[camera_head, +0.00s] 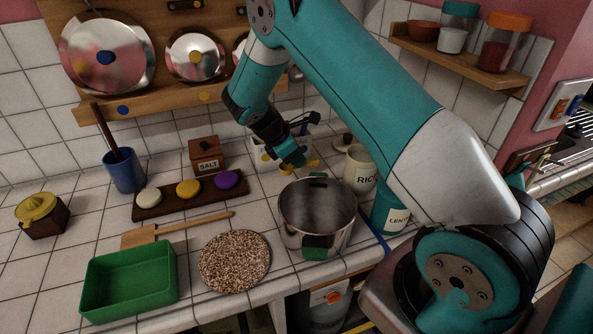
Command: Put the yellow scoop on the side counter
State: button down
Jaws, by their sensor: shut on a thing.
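My gripper (300,163) is over the rear of the tiled counter, just behind the steel pot. It is shut on the yellow scoop (313,163), of which only small yellow parts show by the fingertips. The rest of the scoop is hidden or too small to make out. A white container with coloured spots (265,157) stands right behind the gripper; whether the scoop touches it I cannot tell. Another tiled counter (563,177) shows at the right edge, beyond my arm; it may be the side counter.
The open steel pot (317,212) stands below the gripper, with the rice jar (360,170) and lentil jar (391,208) to its right. A cork mat (234,261), green bin (128,279) and salt box (207,156) are left. A jar shelf (460,62) hangs upper right.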

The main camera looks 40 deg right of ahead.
jog(key=shift+f+p, duration=0.45)
jog(key=shift+f, duration=2.3)
jog(key=c, duration=1.1)
grip_release()
jog(key=shift+f, duration=0.1)
jog(key=s+a+r+m+t+y+b, duration=0.1)
jog(key=a+r, duration=0.4)
jog(key=r, duration=0.3)
jog(key=s+a+r+m+y+b, duration=0.1)
jog(key=a+r+b, duration=0.1)
jog(key=a+r, duration=0.55)
jog(key=s+a+r+m+y, duration=0.2)
jog(key=s+a+r, duration=0.1)
jog(key=s, duration=0.6)
jog(key=s+a+r+m+y, duration=0.2)
jog(key=s+a+r+y, duration=0.1)
jog(key=s, duration=0.6)
jog(key=s+a+r+m+y, duration=0.1)
jog(key=s+a+r+y, duration=0.2)
jog(key=s+a+r, duration=0.2)
jog(key=s+a, duration=0.1)
jog(key=s, duration=0.2)
jog(key=shift+s+r+m+t, duration=0.15)
jog(key=shift+s+m+t, duration=0.25)
